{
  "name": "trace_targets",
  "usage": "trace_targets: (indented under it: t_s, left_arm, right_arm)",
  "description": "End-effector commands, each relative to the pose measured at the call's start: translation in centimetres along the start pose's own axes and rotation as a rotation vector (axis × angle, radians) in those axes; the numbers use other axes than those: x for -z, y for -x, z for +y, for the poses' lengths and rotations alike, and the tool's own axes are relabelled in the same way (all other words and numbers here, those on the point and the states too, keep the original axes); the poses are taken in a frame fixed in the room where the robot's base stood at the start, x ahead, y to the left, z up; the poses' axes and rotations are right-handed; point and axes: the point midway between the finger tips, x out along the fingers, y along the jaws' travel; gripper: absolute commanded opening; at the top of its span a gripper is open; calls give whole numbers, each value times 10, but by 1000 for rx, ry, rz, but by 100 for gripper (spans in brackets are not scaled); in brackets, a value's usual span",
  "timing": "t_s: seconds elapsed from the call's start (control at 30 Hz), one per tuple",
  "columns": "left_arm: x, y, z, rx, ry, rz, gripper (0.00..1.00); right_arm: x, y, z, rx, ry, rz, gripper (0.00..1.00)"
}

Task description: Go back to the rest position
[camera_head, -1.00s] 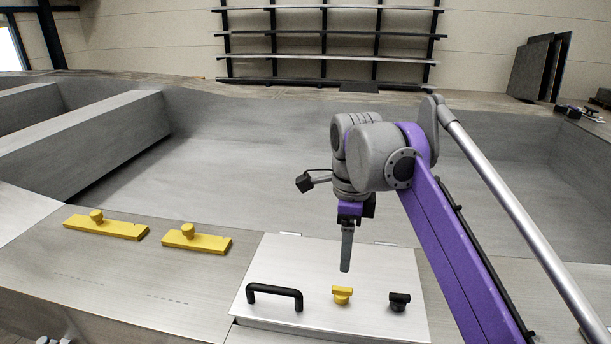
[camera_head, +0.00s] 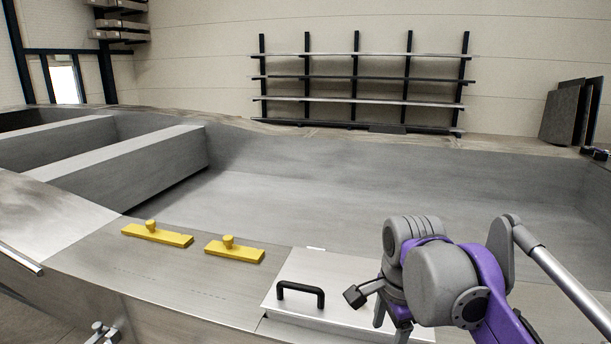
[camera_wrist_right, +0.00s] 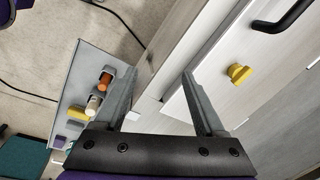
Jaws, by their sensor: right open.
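My right arm comes in at the lower right of the head view, its purple and grey wrist in front of the metal hatch lid (camera_head: 290,294). In the right wrist view my right gripper (camera_wrist_right: 155,98) is open, with its two grey fingers apart and nothing between them. The lid's black handle (camera_head: 300,292) shows left of the arm and also at the top of the wrist view (camera_wrist_right: 285,16). A yellow knob (camera_wrist_right: 239,73) on the lid lies to the right of the fingers in the wrist view. My left gripper is in neither view.
Two yellow bars with knobs, one left (camera_head: 157,235) and one right (camera_head: 235,250), lie on the metal deck. A grey tray (camera_wrist_right: 84,80) with several small items is below in the wrist view. Empty shelving (camera_head: 360,90) stands at the far wall.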

Motion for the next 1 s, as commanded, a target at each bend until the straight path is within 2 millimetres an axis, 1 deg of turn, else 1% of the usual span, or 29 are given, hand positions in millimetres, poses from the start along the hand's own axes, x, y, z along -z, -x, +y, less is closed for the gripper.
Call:
trace_targets:
  t_s: [0.03, 0.07, 0.17, 0.3, 0.4, 0.5, 0.6, 0.7, 1.0]
  left_arm:
    - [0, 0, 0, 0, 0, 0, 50]
    - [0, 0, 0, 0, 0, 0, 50]
    - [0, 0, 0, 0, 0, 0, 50]
    - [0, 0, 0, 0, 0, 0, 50]
    - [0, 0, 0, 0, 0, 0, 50]
    - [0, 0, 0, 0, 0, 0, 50]
    - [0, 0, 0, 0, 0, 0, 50]
    - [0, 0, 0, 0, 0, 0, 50]
    - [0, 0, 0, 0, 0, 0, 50]
  right_arm:
    - [1, -12, 15, 29, 98, 7, 72]
    - [1, -20, 23, 48, 167, 14, 72]
    - [1, -52, 55, 111, 422, 50, 72]
    - [-1, -104, 106, 187, 796, 136, 72]
    - [-3, -137, 138, 220, 1020, 206, 72]
    - [-5, -162, 161, 236, 1185, 266, 72]
    - [-6, -177, 175, 242, 1284, 305, 72]
    - [-7, -183, 181, 243, 1327, 322, 72]
    - [-7, -183, 180, 242, 1333, 323, 72]
